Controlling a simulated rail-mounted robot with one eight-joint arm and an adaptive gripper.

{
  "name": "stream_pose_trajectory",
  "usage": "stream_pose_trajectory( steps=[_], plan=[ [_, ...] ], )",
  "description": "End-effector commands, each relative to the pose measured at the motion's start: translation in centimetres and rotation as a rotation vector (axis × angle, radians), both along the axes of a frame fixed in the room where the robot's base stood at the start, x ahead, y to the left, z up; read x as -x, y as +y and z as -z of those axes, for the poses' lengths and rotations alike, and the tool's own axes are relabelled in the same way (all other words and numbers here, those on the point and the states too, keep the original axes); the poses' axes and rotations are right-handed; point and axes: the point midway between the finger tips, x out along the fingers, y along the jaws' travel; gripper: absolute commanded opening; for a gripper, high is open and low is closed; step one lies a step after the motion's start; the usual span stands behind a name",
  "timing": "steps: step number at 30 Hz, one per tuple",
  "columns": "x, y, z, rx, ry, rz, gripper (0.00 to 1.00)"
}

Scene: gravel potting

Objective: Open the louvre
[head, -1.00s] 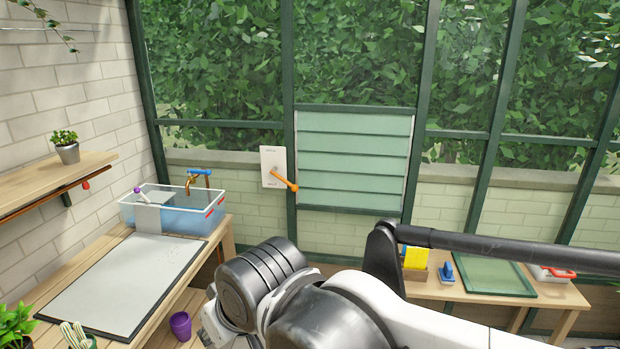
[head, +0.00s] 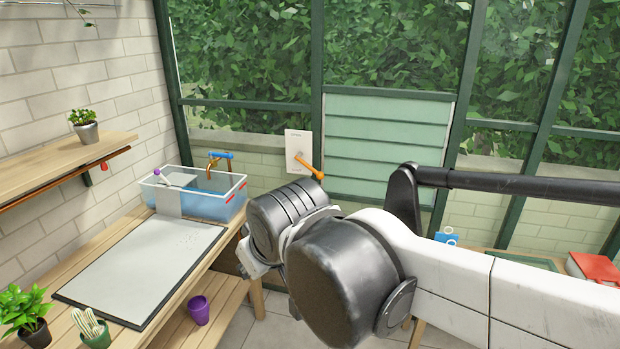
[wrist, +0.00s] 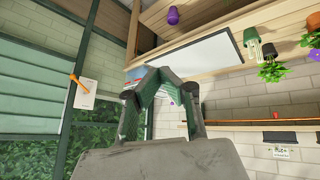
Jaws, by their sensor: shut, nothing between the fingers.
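The louvre (head: 385,145), a panel of pale green slats in a dark green frame, is in the window wall. Its slats look closed; it also shows at the left of the wrist view (wrist: 32,72). Left of it, a white plate (head: 294,142) carries an orange lever (head: 312,169) that slants down to the right. In the wrist view the plate (wrist: 86,94) and lever (wrist: 77,82) lie left of my gripper (wrist: 165,80), clear of it. My gripper is shut and empty.
A blue-tinted water basin (head: 228,203) with a tap (head: 218,157) stands at the back of the left bench, behind a grey mat (head: 110,280). A shelf (head: 60,163) with a potted plant (head: 85,128) juts from the left wall. A red box (head: 592,266) lies at the right.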

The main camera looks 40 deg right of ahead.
Motion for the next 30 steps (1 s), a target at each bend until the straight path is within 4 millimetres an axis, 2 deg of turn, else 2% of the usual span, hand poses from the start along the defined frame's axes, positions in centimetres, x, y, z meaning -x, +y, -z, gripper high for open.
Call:
stream_pose_trajectory(
  steps=[1,9,15,23,30],
  plan=[
    [-1.8,-1.0,-0.3,0.042,-0.008,-0.008,0.00],
    [-11.2,-7.0,-2.6,0.318,-0.029,-0.085,0.00],
    [-18.2,-11.9,-3.2,0.522,-0.021,-0.143,0.00],
    [-27.0,-18.6,-2.3,0.790,0.019,-0.226,0.00],
    [-34.5,-25.2,0.2,1.032,0.086,-0.306,0.00]
  ],
)
